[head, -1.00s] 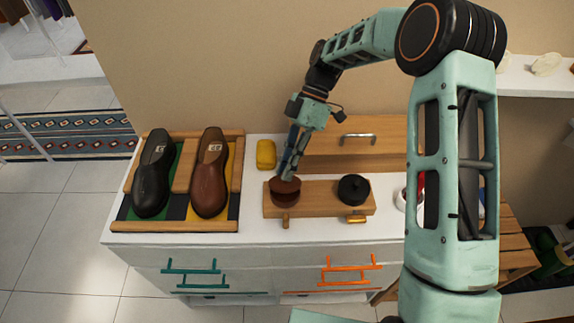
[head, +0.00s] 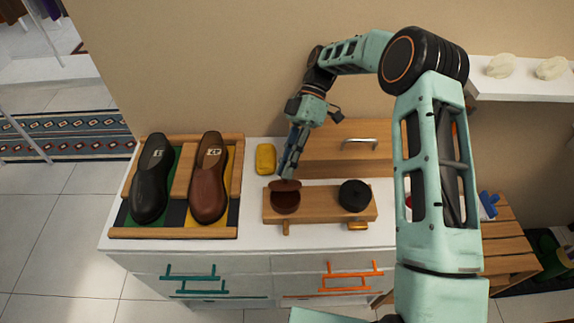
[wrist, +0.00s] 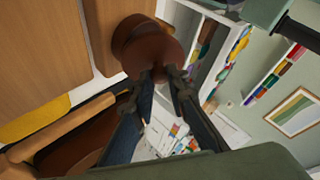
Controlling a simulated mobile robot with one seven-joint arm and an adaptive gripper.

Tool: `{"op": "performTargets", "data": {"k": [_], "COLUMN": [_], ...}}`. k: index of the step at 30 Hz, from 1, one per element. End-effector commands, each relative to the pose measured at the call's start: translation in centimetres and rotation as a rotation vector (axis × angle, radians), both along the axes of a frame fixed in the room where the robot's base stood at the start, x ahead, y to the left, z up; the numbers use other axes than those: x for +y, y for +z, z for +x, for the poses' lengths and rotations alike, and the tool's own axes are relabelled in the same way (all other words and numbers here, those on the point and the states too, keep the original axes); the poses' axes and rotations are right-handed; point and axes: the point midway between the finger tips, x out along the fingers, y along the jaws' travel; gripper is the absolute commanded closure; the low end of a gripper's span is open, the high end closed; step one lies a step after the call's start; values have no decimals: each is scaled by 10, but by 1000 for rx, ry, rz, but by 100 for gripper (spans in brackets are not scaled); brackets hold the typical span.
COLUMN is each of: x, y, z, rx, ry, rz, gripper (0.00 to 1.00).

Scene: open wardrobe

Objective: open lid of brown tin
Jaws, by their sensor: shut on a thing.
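The brown tin (head: 286,204) sits at the left end of a wooden block on the white dresser top. Its brown lid (head: 285,186) is tilted up at the back, and the dark inside shows. My gripper (head: 287,176) is at the lid's upper rim, with its fingers slanting down from behind. In the wrist view, my gripper (wrist: 166,74) is shut on the rim of the brown lid (wrist: 152,55). The lid's face fills much of the tin's side there, and the tin is partly hidden behind it.
A black tin (head: 354,195) stands at the right end of the wooden block (head: 320,205). A yellow object (head: 266,158) lies behind the brown tin. A black shoe (head: 151,182) and a brown shoe (head: 209,178) rest in a wooden tray to the left. A wooden box (head: 330,150) stands behind.

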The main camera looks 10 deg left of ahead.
Motion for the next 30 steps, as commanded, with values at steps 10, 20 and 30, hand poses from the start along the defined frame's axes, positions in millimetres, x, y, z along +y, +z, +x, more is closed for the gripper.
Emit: {"op": "performTargets", "data": {"k": [10,20,30], "x": [0,0,0], "y": [0,21,84], "z": [0,0,1], "rx": [-1,-3,-3], "ry": [0,0,-1], "rz": [1,3,1], "gripper": [68,68,68]}}
